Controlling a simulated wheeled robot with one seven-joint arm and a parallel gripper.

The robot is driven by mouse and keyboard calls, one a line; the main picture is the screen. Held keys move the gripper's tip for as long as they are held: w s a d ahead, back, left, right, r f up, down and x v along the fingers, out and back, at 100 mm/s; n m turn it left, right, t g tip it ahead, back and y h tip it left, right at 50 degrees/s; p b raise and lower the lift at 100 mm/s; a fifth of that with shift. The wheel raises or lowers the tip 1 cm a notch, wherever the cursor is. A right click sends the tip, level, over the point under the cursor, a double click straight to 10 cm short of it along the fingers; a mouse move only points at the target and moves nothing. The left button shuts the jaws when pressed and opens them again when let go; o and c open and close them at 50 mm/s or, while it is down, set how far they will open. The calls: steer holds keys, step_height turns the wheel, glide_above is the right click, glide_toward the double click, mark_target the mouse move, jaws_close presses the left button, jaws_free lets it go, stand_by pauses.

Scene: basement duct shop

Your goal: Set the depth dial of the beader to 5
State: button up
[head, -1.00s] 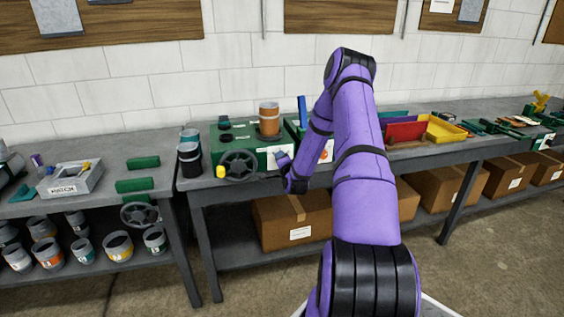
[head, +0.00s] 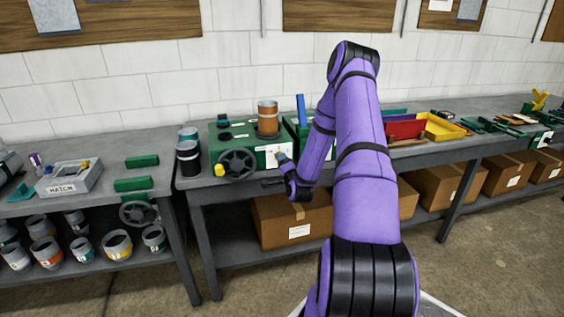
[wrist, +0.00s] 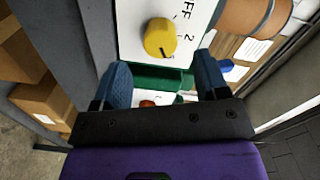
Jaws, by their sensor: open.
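The beader appears to be the green machine (head: 225,133) on the middle bench, with a black handwheel on its front and a copper-coloured cylinder on top. In the wrist view a yellow dial (wrist: 160,38) with a dark pointer line sits on a white plate (wrist: 194,14) marked "OFF" and "2". The number at the pointer cannot be read. My gripper (wrist: 164,62) is open and empty, its blue fingers spread before the machine's front. The dial shows beyond the fingertips and apart from them. In the head view my arm hides part of this area.
A second green machine with a blue lever (head: 301,109) stands close on the right, partly behind my arm. Dark cups (head: 188,157) stand at the left bench corner. Red and yellow bins (head: 440,128) lie to the right. Cardboard boxes (head: 290,220) fill the lower shelf.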

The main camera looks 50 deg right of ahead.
steer(key=shift+v, duration=2.7)
